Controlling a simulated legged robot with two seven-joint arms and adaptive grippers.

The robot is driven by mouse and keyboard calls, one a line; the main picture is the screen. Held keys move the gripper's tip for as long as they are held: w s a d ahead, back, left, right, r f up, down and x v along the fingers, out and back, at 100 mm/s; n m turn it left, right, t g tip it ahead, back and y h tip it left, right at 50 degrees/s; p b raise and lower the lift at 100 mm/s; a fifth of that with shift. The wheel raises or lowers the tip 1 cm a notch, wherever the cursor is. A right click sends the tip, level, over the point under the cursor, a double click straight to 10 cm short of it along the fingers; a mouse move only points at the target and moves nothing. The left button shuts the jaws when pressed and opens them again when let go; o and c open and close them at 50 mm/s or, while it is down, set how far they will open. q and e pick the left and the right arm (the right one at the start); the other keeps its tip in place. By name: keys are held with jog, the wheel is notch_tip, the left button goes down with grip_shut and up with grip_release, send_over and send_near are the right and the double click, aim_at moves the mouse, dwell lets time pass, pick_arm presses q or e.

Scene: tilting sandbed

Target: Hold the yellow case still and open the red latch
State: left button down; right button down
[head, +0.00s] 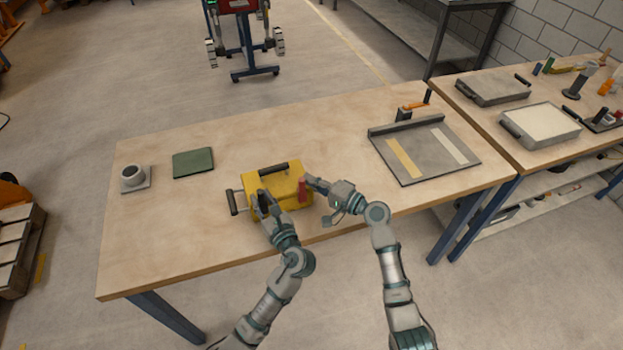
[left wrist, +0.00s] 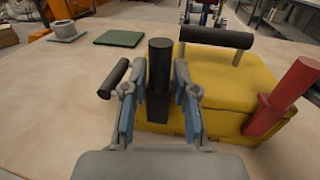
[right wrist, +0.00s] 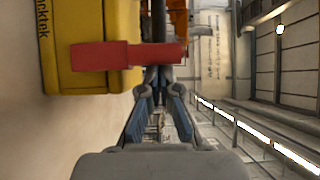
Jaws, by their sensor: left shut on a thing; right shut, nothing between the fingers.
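The yellow case (head: 278,180) sits on the wooden table near its front edge, with black handles at its left and back. My left gripper (head: 262,197) is shut on an upright black handle (left wrist: 160,60) at the case's front left. The red latch (head: 303,190) is on the case's right end; it stands up at a tilt in the left wrist view (left wrist: 290,92). My right gripper (head: 309,181) is shut and empty beside the latch. In the right wrist view the latch (right wrist: 120,55) lies just in front of the fingertips; whether they touch it I cannot tell.
A green pad (head: 193,162) and a grey round fitting on a plate (head: 134,178) lie left of the case. A grey tray (head: 425,165) with two strips lies to the right. The table between case and tray is clear. A second bench (head: 540,150) adjoins at right.

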pick_arm(q)
jog(key=shift+f, duration=0.2)
pick_arm(e)
jog(key=shift+s+f, duration=0.1)
jog(key=shift+s, duration=0.1)
jog(key=shift+n+t+y, duration=0.3)
jog(key=shift+n+y, duration=0.2)
jog(key=shift+s+d+f, duration=0.2)
jog(key=shift+s+d, duration=0.1)
jog(key=shift+s, duration=0.4)
jog(key=shift+s+d+f, duration=0.2)
jog(key=shift+s+d, duration=0.1)
jog(key=shift+s, duration=0.4)
jog(key=shift+s+d+f, duration=0.2)
jog(key=shift+s+d, duration=0.1)
jog(key=shift+s, duration=0.4)
send_near(301, 189)
jog(key=w+d, duration=0.1)
jog(key=d+f, duration=0.1)
jog(key=d, duration=0.1)
jog(key=w+d+f, duration=0.1)
jog(key=d, duration=0.1)
jog(key=shift+w+f, duration=0.25)
jog(key=shift+w, duration=0.15)
jog(key=shift+a, duration=0.1)
